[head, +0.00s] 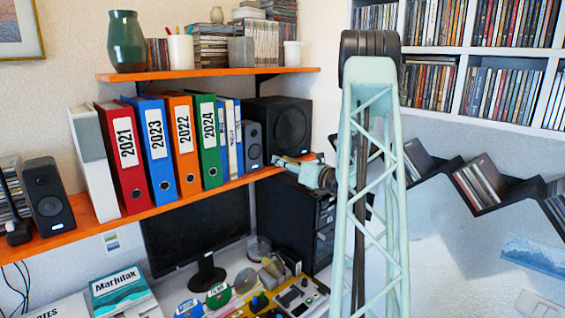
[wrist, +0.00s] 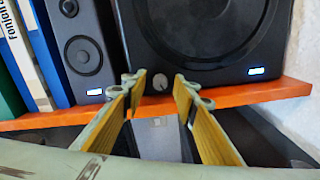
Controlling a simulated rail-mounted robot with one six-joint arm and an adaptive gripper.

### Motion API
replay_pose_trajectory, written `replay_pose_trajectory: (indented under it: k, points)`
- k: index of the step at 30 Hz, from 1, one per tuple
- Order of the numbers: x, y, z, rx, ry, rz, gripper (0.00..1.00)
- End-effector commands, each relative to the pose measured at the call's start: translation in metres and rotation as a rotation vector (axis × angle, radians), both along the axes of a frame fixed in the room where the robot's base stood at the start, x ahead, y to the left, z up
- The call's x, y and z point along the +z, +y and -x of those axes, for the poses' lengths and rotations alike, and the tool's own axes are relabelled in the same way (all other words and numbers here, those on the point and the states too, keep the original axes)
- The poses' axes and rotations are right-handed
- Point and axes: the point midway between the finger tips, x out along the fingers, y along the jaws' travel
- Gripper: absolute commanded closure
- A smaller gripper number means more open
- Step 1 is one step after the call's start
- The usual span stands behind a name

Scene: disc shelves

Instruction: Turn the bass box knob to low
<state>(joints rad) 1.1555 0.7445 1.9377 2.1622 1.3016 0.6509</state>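The bass box (head: 280,125) is a large black speaker at the right end of the orange shelf. Its front fills the upper part of the wrist view (wrist: 205,35). Its small round grey knob (wrist: 160,84) sits low on the front panel, left of a lit blue-white label. My gripper (wrist: 160,81) is open, its two yellow-lined fingers appearing on either side of the knob, with a gap on each side. I cannot tell whether the fingertips reach the knob's depth. The knob's pointer is too small to read. In the head view, the knob is not discernible.
A small speaker (wrist: 82,50) stands left of the bass box, beside several binders. The orange shelf edge (wrist: 268,92) runs beneath the fingers. A black drawer unit (head: 285,215) stands below the shelf, and a monitor (head: 195,232) stands on the desk.

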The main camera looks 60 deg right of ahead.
Motion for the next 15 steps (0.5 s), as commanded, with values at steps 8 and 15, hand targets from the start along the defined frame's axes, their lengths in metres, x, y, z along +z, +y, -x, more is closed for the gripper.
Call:
replay_pose_trajectory:
  k: [8, 15]
  points:
    - [0.0001, -0.0002, 0.0003, 0.000, 0.000, 0.000, 0.83]
    - [0.0001, -0.0002, 0.0003, 0.000, 0.000, 0.000, 0.97]
